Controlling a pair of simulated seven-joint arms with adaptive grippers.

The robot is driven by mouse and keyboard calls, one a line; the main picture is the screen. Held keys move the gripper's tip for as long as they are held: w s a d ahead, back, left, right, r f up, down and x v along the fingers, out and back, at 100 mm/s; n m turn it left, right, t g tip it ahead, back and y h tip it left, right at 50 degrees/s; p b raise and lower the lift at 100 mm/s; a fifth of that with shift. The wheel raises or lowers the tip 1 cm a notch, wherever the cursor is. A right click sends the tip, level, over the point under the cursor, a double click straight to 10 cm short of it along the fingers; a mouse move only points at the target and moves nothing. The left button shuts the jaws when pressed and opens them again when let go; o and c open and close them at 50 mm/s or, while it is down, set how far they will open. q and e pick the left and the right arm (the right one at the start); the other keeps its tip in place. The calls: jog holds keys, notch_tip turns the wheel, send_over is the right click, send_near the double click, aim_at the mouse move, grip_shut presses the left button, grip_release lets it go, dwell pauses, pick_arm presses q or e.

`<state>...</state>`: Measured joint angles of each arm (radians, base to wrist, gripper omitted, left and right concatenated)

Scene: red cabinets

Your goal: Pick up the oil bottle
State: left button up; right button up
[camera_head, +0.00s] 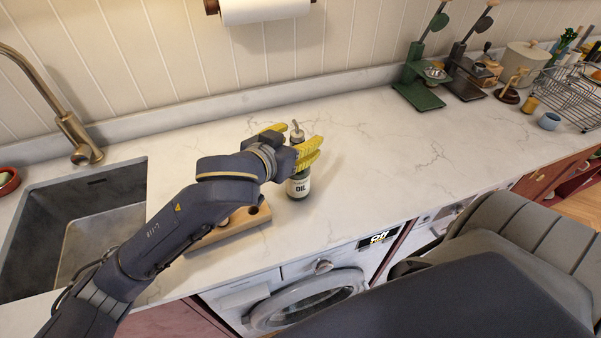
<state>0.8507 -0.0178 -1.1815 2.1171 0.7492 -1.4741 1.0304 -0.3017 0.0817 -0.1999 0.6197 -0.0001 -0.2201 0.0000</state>
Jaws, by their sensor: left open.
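The oil bottle (299,188) stands upright on the white marble counter. It is dark with a pale label reading OIL and a thin spout on top. My left gripper (290,142) has yellow fingertips and is open at the bottle's upper part, with one finger on each side of the neck in the picture. I cannot tell whether the fingers touch it. The gripper hides part of the bottle's upper body. My right gripper is out of view; only dark parts of my right side show at lower right.
A wooden holder (232,228) with round items sits partly under my left arm. A sink (95,215) with a tap (75,130) is at left. Green and dark stands (418,90), a canister (524,58) and a wire rack (570,95) stand at back right. The middle counter is clear.

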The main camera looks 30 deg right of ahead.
pick_arm(q)
jog(key=shift+o, duration=0.2)
grip_shut()
dwell(0.5)
